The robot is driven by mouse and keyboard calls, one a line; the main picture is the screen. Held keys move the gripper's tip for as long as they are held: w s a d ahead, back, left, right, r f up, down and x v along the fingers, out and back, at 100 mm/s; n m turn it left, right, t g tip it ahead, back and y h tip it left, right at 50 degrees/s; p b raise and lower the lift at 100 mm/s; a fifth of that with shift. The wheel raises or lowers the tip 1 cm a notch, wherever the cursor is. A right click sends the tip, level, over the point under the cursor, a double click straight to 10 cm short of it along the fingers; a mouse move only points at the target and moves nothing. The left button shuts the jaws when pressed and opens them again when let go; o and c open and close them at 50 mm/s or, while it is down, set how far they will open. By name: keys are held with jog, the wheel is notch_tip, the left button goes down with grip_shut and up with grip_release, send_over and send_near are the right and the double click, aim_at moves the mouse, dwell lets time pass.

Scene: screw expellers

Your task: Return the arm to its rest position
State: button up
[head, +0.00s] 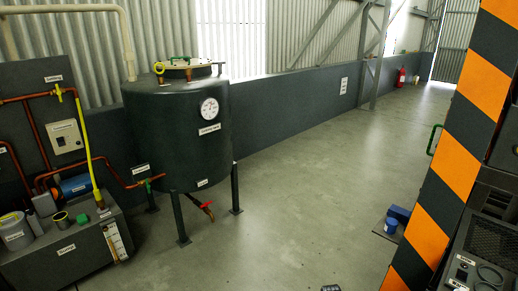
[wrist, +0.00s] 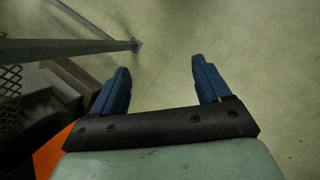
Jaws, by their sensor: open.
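My gripper (wrist: 161,64) shows in the wrist view with its two blue fingers spread wide apart. Nothing is between them, and bare floor shows beyond. A small dark piece at the bottom edge of the head view is too cut off to identify.
A dark tank (head: 178,135) with a gauge stands on legs at left, beside a piped unit (head: 75,245). A striped orange and black panel (head: 450,150) rises at right. A blue container (head: 391,226) sits low beside it. The middle floor (head: 290,205) is clear.

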jog(key=s+a+f, duration=0.2)
jog(key=s+a, duration=0.1)
jog(key=s, duration=0.5)
jog(key=s+a+f+g+y, duration=0.1)
jog(key=s+a+f, duration=0.2)
jog(key=s, duration=0.5)
jog(key=s+a+f+g, duration=0.1)
jog(key=s+a+f, duration=0.2)
jog(key=s, duration=0.5)
jog(key=shift+a+f+n+y, duration=0.15)
jog(key=shift+a+n+y, duration=0.2)
jog(key=shift+a, duration=0.45)
